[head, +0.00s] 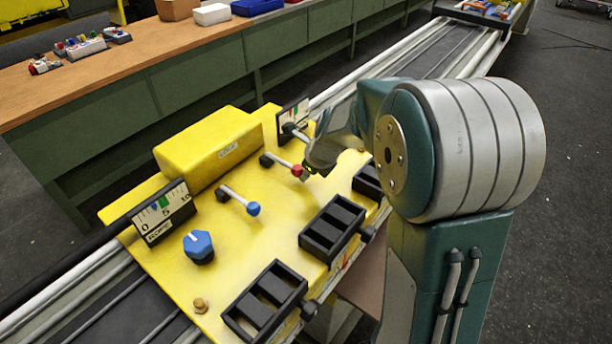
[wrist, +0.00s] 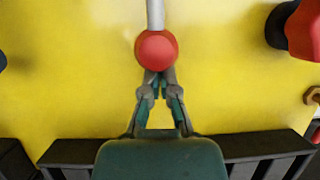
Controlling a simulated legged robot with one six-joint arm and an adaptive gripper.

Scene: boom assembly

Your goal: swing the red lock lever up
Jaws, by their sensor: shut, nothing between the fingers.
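The rod lies low over the panel, slanting down to the right. In the wrist view the red knob (wrist: 156,50) and rod (wrist: 155,13) are at the top centre. My gripper (head: 306,172) is shut and empty. In the wrist view its fingertips (wrist: 158,75) are just below the knob and partly behind it. I cannot tell whether they touch it.
A blue-knobbed lever (head: 253,208) and a blue dial (head: 198,246) are to the left. Black slotted trays (head: 333,229) line the panel's near edge. A yellow box (head: 209,147) stands behind. A red-and-black part (wrist: 302,28) is at the right in the wrist view.

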